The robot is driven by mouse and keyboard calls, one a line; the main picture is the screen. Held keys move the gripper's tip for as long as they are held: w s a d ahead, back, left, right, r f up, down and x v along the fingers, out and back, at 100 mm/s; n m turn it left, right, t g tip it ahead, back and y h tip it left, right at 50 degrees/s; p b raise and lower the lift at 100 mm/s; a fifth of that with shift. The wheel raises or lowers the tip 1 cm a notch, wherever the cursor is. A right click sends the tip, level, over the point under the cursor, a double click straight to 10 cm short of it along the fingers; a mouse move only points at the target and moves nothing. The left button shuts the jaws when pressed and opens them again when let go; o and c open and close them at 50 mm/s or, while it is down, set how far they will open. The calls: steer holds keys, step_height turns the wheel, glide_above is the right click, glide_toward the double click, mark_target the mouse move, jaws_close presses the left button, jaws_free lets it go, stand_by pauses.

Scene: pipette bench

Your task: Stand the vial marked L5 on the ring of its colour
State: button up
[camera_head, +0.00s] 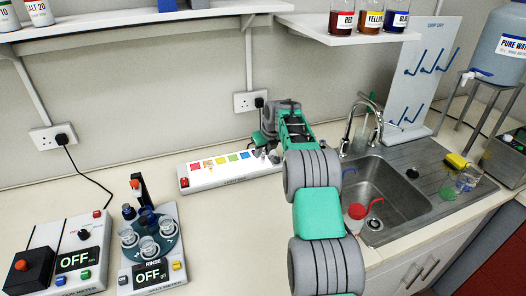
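I cannot make out a vial marked L5; no such label is readable. A white strip box (225,171) lies along the back of the bench, with a row of small coloured patches on top. I cannot tell whether these are rings. Small objects (274,158) at its right end, beside my arm, are too small to identify. My arm reaches from the bottom edge up to the back wall, and my gripper (264,142) appears at its far end, above the strip's right end. Its fingers are too small and partly hidden to tell open from shut.
A shelf (335,37) holds three jars. The front bench is clear.

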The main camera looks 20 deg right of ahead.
steer(key=shift+o, duration=1.3)
steer(key=shift+r, duration=0.1)
steer(key=shift+r, duration=0.35)
steer(key=a+v, duration=0.1)
steer(key=v, duration=1)
steer(key=s+a+r+n, duration=0.4)
steer(key=s+a+n, duration=0.1)
steer(key=s+n, duration=0.3)
steer(key=s+a+r+n, duration=0.3)
steer(key=s+a+n, duration=0.2)
steer(key=s+n, duration=0.3)
steer(key=s+a+f+n, duration=0.2)
steer(key=s+f+n, duration=0.1)
steer(key=s+n, duration=0.6)
steer(key=s+a+f+n, duration=0.3)
steer(key=s+n, duration=0.6)
steer(key=s, duration=0.3)
steer(key=shift+s+f+g+h, duration=0.2)
steer(key=shift+f+g+h, duration=0.1)
steer(key=shift+f, duration=0.35)
steer(key=shift+a, duration=0.1)
